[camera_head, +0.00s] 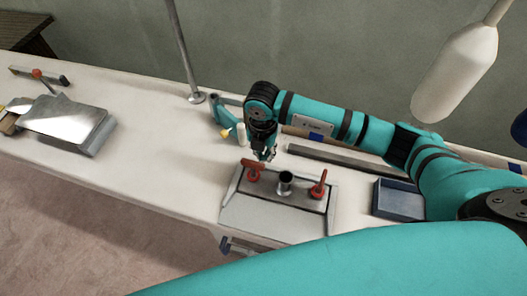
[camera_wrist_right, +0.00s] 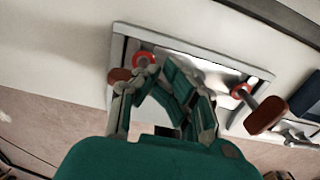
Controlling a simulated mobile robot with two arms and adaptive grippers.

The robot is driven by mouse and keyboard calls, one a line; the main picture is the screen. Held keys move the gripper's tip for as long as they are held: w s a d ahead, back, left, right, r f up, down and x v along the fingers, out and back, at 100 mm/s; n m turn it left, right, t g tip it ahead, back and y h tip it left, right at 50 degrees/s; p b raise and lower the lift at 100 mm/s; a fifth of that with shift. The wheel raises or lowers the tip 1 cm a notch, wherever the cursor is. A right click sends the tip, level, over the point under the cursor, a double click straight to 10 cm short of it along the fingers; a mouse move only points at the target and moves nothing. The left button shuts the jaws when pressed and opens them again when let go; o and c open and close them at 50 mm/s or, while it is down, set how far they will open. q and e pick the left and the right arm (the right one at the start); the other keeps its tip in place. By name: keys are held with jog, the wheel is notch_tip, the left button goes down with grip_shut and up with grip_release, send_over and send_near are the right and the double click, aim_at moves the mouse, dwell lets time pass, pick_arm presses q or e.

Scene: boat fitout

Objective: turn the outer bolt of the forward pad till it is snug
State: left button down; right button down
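A pale plate fixture (camera_head: 262,220) on the bench carries a left red-handled bolt (camera_head: 253,171), a right red-handled bolt (camera_head: 319,185) and a dark round post (camera_head: 285,183) between them. I cannot tell which bolt is the outer one. My right gripper (camera_head: 266,155) is just above and behind the left red-handled bolt, fingers pointing down. In the right wrist view, its fingers (camera_wrist_right: 158,70) are apart with a gap between them, beside a red ring (camera_wrist_right: 143,58). The other red ring (camera_wrist_right: 240,90) is to the right. My left gripper is out of view.
A blue-grey tray (camera_head: 398,199) is right of the fixture, a long dark bar (camera_head: 345,163) behind it. A thin metal pole (camera_head: 183,50) rises from the bench. A shiny metal block (camera_head: 70,120) lies far left. A white float (camera_head: 455,72) hangs at upper right. The bench's left-middle is clear.

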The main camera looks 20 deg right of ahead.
jog(key=shift+s+a+f, duration=0.15)
jog(key=shift+s+a, duration=0.4)
jog(key=shift+s, duration=0.2)
notch_tip(320, 180, up, 6)
jog(key=w+d+p, duration=0.1)
jog(key=p, duration=0.3)
jog(key=shift+w+r, duration=0.15)
jog(key=shift+r, duration=0.05)
dwell(0.5)
dwell(1.5)
